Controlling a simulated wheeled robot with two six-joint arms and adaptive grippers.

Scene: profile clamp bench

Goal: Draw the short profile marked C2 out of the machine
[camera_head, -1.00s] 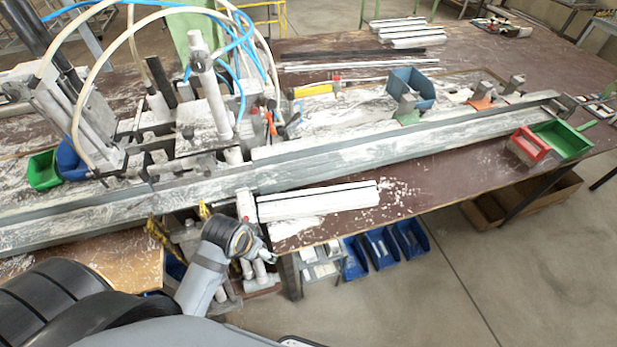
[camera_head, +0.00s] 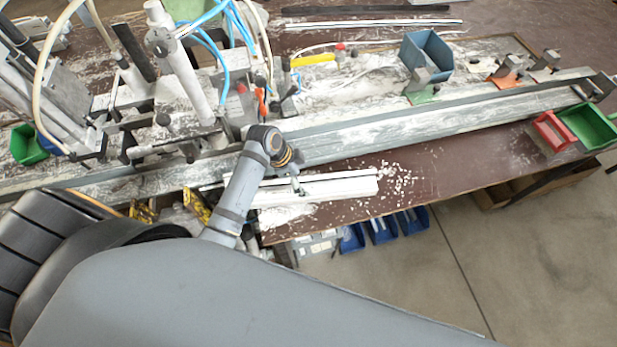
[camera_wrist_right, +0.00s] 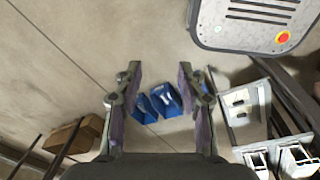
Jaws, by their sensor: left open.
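A short white profile (camera_head: 345,187) lies along the front of the machine's long rail (camera_head: 400,138) in the head view, its right end over the brown bench top. No C2 mark is legible. My left arm crosses in front of the profile's left part. My left gripper (camera_head: 298,186) is small here, at the profile's upper left part, and open; whether it touches the profile I cannot tell. In the right wrist view my right gripper (camera_wrist_right: 160,75) is open and empty, pointing at the floor. It is not seen in the head view.
Clamps, posts and hoses of the machine (camera_head: 185,75) stand behind at left. A blue bin (camera_head: 428,55) is on the bench, with a red bin (camera_head: 553,131) and green bin (camera_head: 588,125) at right. White chips lie by the profile. Blue bins (camera_head: 382,228) hang below the front edge.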

